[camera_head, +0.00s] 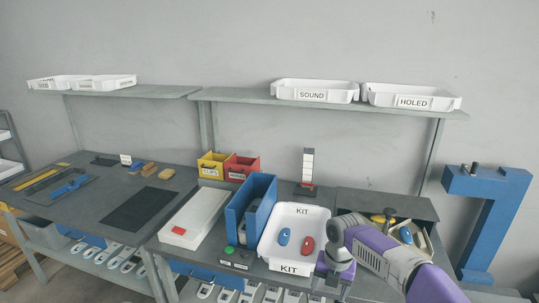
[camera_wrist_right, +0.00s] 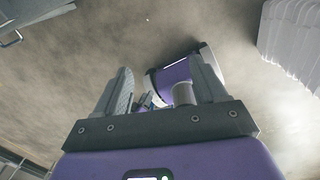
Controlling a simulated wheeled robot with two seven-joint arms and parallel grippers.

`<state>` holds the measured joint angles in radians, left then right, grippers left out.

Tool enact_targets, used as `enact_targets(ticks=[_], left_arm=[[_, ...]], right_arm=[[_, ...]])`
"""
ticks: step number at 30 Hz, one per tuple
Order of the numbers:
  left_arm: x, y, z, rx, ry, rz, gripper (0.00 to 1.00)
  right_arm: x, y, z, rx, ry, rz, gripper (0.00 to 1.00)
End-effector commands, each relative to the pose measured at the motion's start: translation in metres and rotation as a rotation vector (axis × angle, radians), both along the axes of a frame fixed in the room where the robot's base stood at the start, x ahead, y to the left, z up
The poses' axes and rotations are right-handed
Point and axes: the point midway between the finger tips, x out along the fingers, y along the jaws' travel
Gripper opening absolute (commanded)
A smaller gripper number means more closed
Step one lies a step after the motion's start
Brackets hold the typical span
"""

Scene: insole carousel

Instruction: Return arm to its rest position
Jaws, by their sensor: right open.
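My right arm comes in from the lower right of the head view, in front of the workbench (camera_head: 225,207), and bends down at its wrist. In the head view its fingertips are not clear. In the right wrist view the right gripper (camera_wrist_right: 160,85) has its two fingers apart with nothing held between them. Purple and white parts that look like my own body show beyond the fingers. My left gripper does not show.
A white KIT tray (camera_head: 270,250) holds a blue and a red piece, just left of my right wrist. A blue holder (camera_head: 236,215) stands left of it. A blue stand (camera_head: 487,225) is at right. SOUND (camera_head: 312,95) and HOLED (camera_head: 412,102) trays sit on the shelf.

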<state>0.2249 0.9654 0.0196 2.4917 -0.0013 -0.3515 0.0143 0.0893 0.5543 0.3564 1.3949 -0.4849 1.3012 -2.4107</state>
Motion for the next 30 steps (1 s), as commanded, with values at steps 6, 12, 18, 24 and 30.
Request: enact_targets(ticks=[6,12,18,24,30], left_arm=[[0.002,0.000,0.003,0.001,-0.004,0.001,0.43],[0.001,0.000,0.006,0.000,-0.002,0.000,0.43],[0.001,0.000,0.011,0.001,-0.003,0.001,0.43],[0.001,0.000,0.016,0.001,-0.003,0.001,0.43],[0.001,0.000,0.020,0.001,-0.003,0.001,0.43]], right_arm=[[-0.005,0.017,-0.050,0.065,0.041,-0.221,0.71],[-0.018,0.036,-0.102,0.138,0.102,-0.501,0.71],[-0.054,0.060,-0.177,0.220,0.237,-0.982,0.71],[-0.111,0.076,-0.244,0.257,0.412,-1.596,0.71],[-0.178,0.077,-0.289,0.217,0.563,-2.236,0.71]])
